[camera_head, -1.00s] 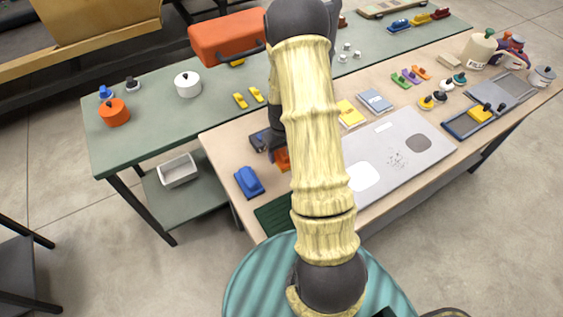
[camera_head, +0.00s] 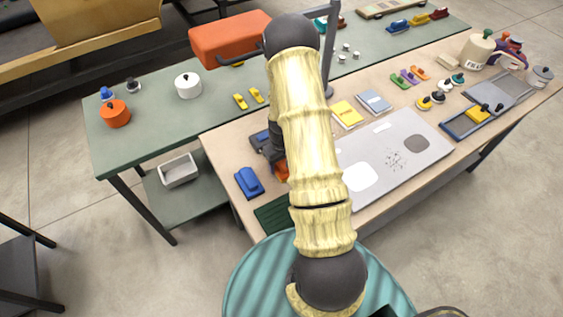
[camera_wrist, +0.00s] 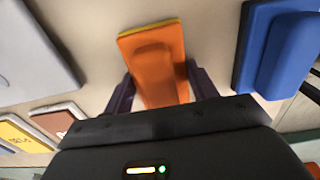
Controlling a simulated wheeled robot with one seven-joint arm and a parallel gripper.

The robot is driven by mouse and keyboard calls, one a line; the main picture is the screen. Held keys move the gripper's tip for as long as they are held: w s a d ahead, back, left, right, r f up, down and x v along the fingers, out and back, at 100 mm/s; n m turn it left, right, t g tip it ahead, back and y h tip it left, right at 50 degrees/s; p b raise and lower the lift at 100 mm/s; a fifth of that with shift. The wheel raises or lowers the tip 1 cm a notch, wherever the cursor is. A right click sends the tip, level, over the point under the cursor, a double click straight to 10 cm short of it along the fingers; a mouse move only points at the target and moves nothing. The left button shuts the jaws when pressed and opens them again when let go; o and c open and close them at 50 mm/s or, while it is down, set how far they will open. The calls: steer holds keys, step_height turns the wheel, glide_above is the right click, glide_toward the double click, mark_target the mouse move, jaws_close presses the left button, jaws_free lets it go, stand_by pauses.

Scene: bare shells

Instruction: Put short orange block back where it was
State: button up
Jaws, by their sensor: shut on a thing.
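The short orange block (camera_wrist: 155,70) is between the two purple fingers of my gripper (camera_wrist: 160,92) in the wrist view. My gripper is shut on it. The block has a raised middle and a thin yellow edge at its far end. In the head view only a small part of the orange block (camera_head: 281,171) shows beside my arm, above the near left part of the beige table (camera_head: 226,146). My arm hides the rest. I cannot tell whether the block touches the table.
A blue block (camera_head: 249,182) stands close by on the left; it also shows in the wrist view (camera_wrist: 285,50). A grey panel (camera_head: 400,150) lies to the right. A dark green ribbed mat (camera_head: 270,217) is at the near edge. Yellow and grey-blue pads (camera_head: 347,114) lie behind.

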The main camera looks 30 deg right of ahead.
steer(key=shift+f, duration=0.2)
steer(key=o, duration=1)
steer(key=shift+r, duration=0.1)
step_height(320, 180, up, 12)
steer(key=b, duration=0.2)
steer(key=shift+r+b, duration=0.1)
steer(key=shift+b, duration=0.3)
steer(key=s+a+r+t, duration=0.1)
steer(key=s+a+r, duration=0.2)
steer(key=s+a, duration=0.1)
steer(key=s+a+r, duration=0.4)
steer(key=a, duration=0.1)
steer(key=s+a+r+t, duration=0.1)
steer(key=s+a+r, duration=0.3)
steer(key=shift+s+a+t, duration=0.3)
